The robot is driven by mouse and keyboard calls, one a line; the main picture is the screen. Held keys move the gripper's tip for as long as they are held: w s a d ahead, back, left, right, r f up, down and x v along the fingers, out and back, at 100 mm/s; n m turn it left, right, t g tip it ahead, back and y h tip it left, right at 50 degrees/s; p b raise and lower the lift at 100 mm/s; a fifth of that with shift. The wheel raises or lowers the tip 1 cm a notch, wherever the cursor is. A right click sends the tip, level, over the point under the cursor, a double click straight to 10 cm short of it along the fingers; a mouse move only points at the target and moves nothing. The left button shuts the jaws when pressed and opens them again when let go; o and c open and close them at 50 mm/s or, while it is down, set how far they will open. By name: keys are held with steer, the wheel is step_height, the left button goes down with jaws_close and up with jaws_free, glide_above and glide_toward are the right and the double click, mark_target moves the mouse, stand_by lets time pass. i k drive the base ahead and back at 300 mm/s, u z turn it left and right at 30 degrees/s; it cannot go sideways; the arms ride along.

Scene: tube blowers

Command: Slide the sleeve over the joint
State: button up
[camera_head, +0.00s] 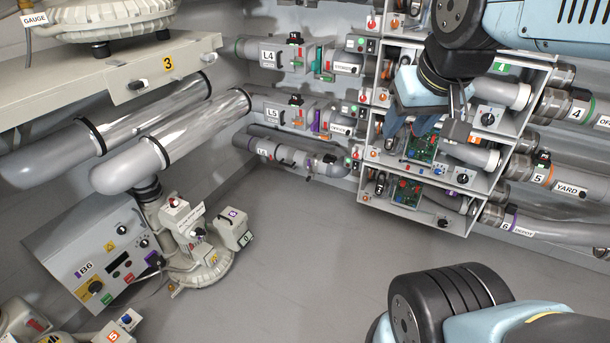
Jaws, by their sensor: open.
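My gripper (438,132) hangs from the upper right, its fingers open in front of the grey shelf unit (412,212). A green circuit board (424,150) shows just beyond the fingers. I see nothing held between them. On the right, grey pipes leave the shelf unit through dark metal collars. One collar (562,108) is on the line marked 4, and another (522,168) is on the line marked 5 YARD. The line marked 6 DEPOT (523,226) runs lowest. I cannot tell which of these is the sleeve or where the joint is; my arm hides part of the shelf.
Pipes marked L4 (268,55), L5 (275,110) and L6 (265,150) run along the back wall. A blower (205,262) with a control box marked B6 (95,262) stands at lower left. Large pipes (175,138) cross the upper left. The grey floor (300,250) between is clear.

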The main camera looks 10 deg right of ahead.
mark_target(312, 166)
steer(key=u, duration=0.1)
steer(key=i, duration=0.9)
steer(key=z, duration=0.1)
